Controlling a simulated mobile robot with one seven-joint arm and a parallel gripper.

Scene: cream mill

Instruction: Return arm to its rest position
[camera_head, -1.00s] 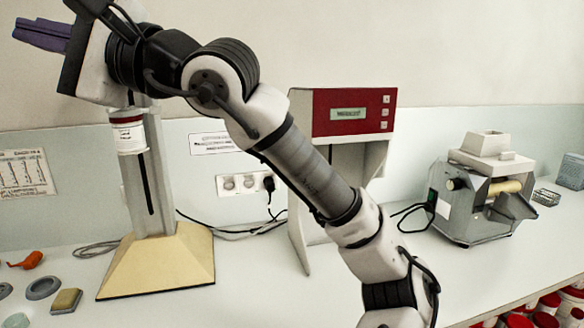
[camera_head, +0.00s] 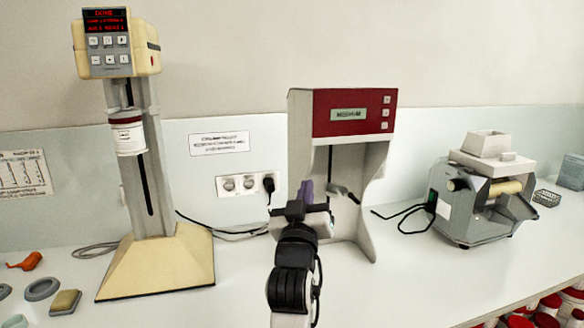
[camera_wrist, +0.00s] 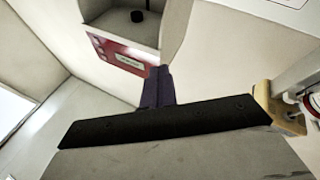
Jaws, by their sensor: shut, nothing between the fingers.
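My gripper (camera_head: 306,190) is in the middle of the head view, in front of the red and white machine (camera_head: 354,114). Its purple fingers point up and away from the camera. In the wrist view the fingers (camera_wrist: 158,86) are together with nothing between them, and the red panel of that machine (camera_wrist: 118,52) shows beyond them. My arm is folded in low at the bottom centre of the head view. Whether the gripper touches the machine cannot be told; it overlaps the machine's left side in the picture.
A cream stand machine (camera_head: 158,265) with a red display is at left. A grey mill (camera_head: 470,205) stands at right. Small items, including an orange one (camera_head: 26,261), lie at far left. Red-lidded jars (camera_head: 545,318) are at lower right. The bench front between is clear.

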